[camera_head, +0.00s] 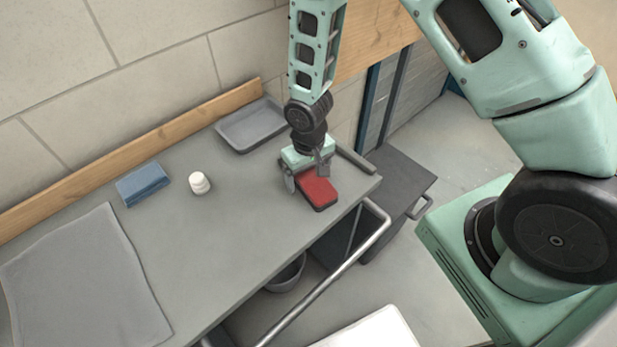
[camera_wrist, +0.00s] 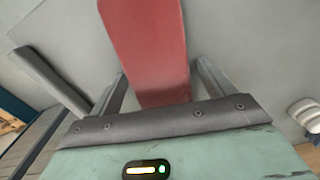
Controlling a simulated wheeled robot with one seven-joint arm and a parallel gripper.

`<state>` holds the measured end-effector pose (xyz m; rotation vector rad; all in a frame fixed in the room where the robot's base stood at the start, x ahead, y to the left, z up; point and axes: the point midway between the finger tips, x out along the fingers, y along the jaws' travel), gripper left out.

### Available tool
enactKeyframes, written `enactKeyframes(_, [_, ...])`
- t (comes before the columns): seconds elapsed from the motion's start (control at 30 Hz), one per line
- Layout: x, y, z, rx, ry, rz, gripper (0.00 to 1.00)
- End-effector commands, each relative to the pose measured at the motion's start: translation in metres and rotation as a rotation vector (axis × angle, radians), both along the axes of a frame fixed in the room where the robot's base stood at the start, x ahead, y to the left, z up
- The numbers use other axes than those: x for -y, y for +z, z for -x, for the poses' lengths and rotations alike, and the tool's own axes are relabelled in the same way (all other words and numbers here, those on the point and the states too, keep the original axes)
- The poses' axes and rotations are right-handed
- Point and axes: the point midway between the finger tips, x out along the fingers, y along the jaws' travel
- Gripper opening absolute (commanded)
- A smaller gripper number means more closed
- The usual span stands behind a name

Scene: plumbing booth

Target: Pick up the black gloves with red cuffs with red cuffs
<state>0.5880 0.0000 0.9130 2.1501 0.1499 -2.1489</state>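A flat item with a red top and dark sides (camera_head: 318,192) lies on the grey counter near its front right edge. No clear glove shape shows; this is the only red and black item I see. My gripper (camera_head: 307,178) points down over its back end, with fingers apart. In the wrist view the red surface (camera_wrist: 150,45) runs between the two fingers of my gripper (camera_wrist: 160,85). I see no clear grip on it, and whether either finger touches it is hard to tell. The part nearest the palm is hidden.
The grey counter (camera_head: 235,235) holds a grey tray (camera_head: 250,126), a white bottle (camera_head: 199,183), a blue folded cloth (camera_head: 143,184) and a grey mat (camera_head: 85,285). A dark bar (camera_head: 357,161) lies along the right edge. A metal rail (camera_head: 325,280) runs along the front.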

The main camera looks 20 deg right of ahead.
Motion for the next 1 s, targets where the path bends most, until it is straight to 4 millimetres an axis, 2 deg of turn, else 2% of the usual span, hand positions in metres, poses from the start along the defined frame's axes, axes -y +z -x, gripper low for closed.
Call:
enactKeyframes(0.03, [0.000,0.000,0.000,0.000,0.000,0.000,0.67])
enactKeyframes(0.13, [0.000,0.000,0.000,0.000,0.000,0.000,0.39])
enactKeyframes(0.57, [0.000,0.005,0.000,0.000,-0.001,0.000,0.39])
enactKeyframes(0.77, [0.000,0.026,0.000,0.003,0.000,-0.001,0.39])
enactKeyframes(1.0, [0.000,0.069,-0.001,0.005,-0.002,-0.002,0.39])
